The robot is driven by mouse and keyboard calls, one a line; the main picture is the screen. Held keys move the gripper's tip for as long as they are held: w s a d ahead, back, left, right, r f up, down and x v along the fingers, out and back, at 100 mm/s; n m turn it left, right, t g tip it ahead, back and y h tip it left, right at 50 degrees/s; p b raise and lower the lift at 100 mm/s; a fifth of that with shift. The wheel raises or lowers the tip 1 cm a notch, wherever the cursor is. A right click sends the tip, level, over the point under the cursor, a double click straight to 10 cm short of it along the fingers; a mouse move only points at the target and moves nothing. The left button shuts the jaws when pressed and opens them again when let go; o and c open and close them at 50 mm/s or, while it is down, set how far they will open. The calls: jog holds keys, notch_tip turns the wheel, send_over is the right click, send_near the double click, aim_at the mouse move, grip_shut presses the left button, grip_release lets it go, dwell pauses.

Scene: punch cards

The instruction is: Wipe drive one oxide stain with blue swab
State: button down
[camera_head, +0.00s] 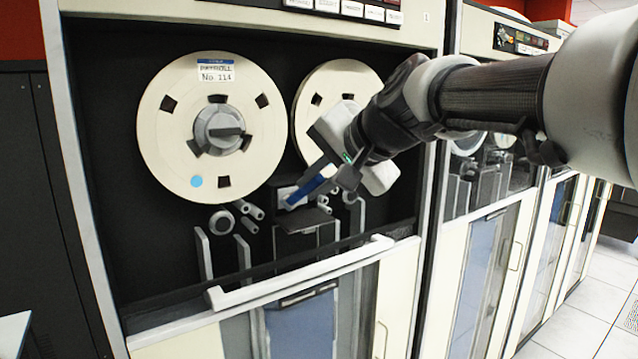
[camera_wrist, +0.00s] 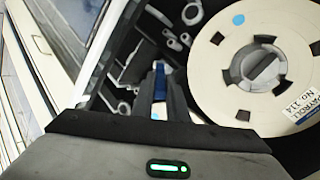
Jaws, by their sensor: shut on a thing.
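My gripper (camera_head: 326,174) reaches in from the right to the open tape drive at the left. It is shut on the blue swab (camera_head: 308,189), which points down and left in the head view. The swab's tip is at or very near the head block (camera_head: 284,196) between and below the two reels; I cannot tell whether they touch. In the wrist view, the blue swab (camera_wrist: 161,82) shows between the dark fingers (camera_wrist: 160,92). I cannot make out the oxide stain; the swab and gripper cover part of that area.
The left reel (camera_head: 163,125) carries a "PAYROLL No. 114" label. The right reel (camera_head: 331,79) is partly behind my arm. Guide rollers (camera_head: 221,222) sit below the reels. A white handle bar (camera_head: 300,271) crosses the front below. More drives (camera_head: 490,230) stand to the right.

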jog(key=shift+w+a, duration=0.25)
jog(key=shift+w, duration=0.1)
